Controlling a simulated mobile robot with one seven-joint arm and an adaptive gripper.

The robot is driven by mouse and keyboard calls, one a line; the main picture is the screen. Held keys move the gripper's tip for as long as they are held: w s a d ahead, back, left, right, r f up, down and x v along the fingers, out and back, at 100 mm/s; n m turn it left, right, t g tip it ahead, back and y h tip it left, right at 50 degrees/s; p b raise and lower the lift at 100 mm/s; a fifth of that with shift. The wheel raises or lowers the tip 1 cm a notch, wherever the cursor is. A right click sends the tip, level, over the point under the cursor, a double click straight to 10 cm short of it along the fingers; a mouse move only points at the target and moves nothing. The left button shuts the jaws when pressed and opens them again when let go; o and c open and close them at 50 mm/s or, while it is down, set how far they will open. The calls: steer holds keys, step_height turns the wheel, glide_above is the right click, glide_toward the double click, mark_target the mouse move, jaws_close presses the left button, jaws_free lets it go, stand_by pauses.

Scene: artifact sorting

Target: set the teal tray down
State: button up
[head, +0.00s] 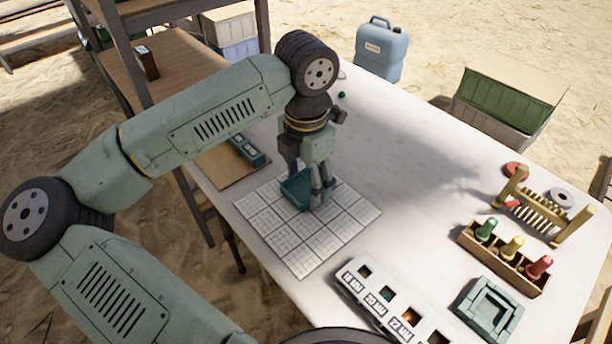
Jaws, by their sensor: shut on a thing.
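The teal tray (295,191) is at the gridded white mat (286,243), over the mat's far left part. My gripper (318,200) points down at the tray's right side and is shut on it. The fingers hide part of the tray. I cannot tell whether the tray touches the mat or is slightly above it.
A white labelled box with openings (378,312) lies at the table's front. To the right are a wooden holder with coloured pegs (500,262), a wooden rack (540,213) and a green square block (487,309). A blue jug (382,52) stands at the back. The table's middle right is clear.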

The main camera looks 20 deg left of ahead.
mark_target(306, 191)
steer(key=shift+f+b, duration=0.2)
steer(key=shift+b, duration=0.15)
steer(key=o, duration=1.1)
steer(key=shift+r, duration=0.1)
step_height(306, 191, up, 12)
steer(key=shift+r, duration=0.15)
